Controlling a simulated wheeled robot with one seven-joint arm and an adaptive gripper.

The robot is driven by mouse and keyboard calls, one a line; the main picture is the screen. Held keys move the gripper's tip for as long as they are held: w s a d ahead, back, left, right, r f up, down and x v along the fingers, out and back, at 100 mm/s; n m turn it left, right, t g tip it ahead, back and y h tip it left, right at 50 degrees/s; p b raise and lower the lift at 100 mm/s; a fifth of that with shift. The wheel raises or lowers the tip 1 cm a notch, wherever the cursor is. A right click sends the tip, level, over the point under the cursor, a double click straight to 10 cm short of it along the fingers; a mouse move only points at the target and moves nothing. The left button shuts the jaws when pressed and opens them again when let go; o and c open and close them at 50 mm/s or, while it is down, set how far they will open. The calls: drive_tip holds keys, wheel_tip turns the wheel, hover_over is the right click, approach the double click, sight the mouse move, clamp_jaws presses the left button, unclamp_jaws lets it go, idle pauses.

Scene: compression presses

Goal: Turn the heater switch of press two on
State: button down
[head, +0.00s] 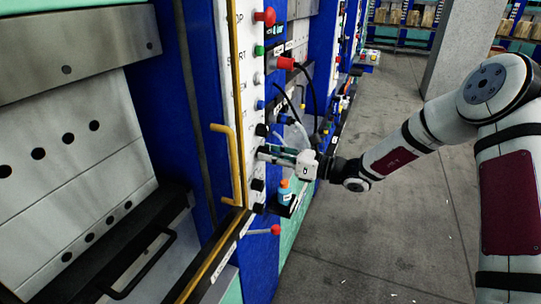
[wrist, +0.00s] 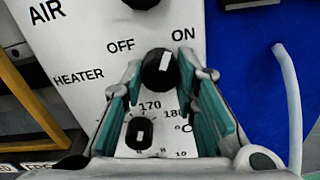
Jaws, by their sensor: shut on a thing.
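The heater switch (wrist: 157,74) is a round black knob with a white mark, on the white panel beside the word HEATER. Its mark leans a little right of straight up in the wrist view, towards the ON label (wrist: 183,34) rather than the OFF label (wrist: 120,46). My gripper (wrist: 170,74) has its green-padded fingers on both sides of this knob and is shut on it. In the head view my gripper (head: 268,153) reaches the control panel (head: 245,90) from the right, and its fingers hide the switch there.
A temperature dial (wrist: 140,133) sits just below the switch, between the fingers. A yellow handle (head: 226,165) stands out left of the panel. A blue bottle (head: 285,193) and a red-knobbed lever (head: 274,230) are below my gripper. The floor on the right is open.

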drive_tip(key=shift+m, duration=0.6)
drive_tip(key=c, duration=1.3)
unclamp_jaws()
drive_tip(key=v, duration=1.2)
